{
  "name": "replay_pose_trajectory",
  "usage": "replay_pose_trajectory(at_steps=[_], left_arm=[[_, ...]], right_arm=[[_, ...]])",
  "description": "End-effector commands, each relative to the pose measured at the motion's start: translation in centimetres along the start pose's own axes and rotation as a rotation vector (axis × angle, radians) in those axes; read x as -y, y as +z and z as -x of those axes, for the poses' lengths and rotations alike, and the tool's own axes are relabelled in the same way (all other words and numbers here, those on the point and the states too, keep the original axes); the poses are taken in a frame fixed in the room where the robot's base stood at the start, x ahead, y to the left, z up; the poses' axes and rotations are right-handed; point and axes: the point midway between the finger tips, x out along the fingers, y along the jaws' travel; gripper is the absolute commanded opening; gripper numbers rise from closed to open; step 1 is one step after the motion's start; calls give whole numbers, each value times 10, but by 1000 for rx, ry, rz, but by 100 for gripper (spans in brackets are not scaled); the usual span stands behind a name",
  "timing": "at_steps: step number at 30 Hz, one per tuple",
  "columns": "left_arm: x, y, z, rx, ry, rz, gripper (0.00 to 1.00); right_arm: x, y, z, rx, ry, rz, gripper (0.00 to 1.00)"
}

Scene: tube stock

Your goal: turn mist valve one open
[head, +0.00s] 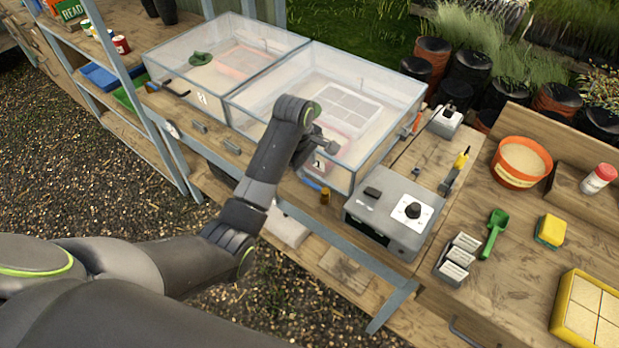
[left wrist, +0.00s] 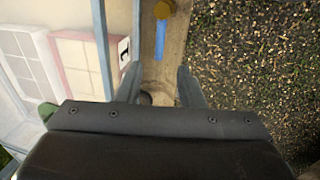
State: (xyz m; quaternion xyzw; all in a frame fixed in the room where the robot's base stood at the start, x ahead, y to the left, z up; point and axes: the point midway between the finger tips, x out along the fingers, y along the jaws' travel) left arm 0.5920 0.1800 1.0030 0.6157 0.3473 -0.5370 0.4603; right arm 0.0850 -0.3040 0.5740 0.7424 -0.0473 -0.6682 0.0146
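The number 1 label (head: 318,165) is on the front of the right clear-lidded propagator box (head: 345,179). Below it, a blue lever (head: 312,184) lies along the wooden bench edge, beside a brass knob (head: 325,197); I take these for mist valve one. In the left wrist view the blue lever (left wrist: 160,38) lies lengthwise on the wood, with the brass knob (left wrist: 166,7) at its far end. My left gripper (head: 328,146) is above the bench front near the label. Its fingers (left wrist: 160,78) are apart, with the lever beyond their tips. My right gripper is not in view.
A grey control box (head: 390,237) with a dial stands right of the valve. The left propagator box (head: 170,56) carries label 2. A blue-grey metal rail (head: 345,235) runs below the bench front. Gravel (head: 60,160) lies in front.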

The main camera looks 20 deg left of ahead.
Motion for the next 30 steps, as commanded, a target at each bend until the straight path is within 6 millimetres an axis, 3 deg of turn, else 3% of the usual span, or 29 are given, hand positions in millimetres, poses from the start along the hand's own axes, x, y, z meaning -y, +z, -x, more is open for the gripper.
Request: replay_pose_trajectory(at_steps=[6, 13, 19, 28, 30], left_arm=[[0, 0, -40, 1, -3, 1, 34], [0, 0, -70, 0, -2, 0, 34], [0, 0, -81, 0, 1, 0, 34], [0, 0, -83, -1, 1, 0, 34], [0, 0, -83, -1, 1, 0, 28]], right_arm=[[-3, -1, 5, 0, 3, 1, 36], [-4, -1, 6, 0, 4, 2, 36], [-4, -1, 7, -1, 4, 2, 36], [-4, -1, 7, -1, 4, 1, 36], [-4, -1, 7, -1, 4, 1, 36]])
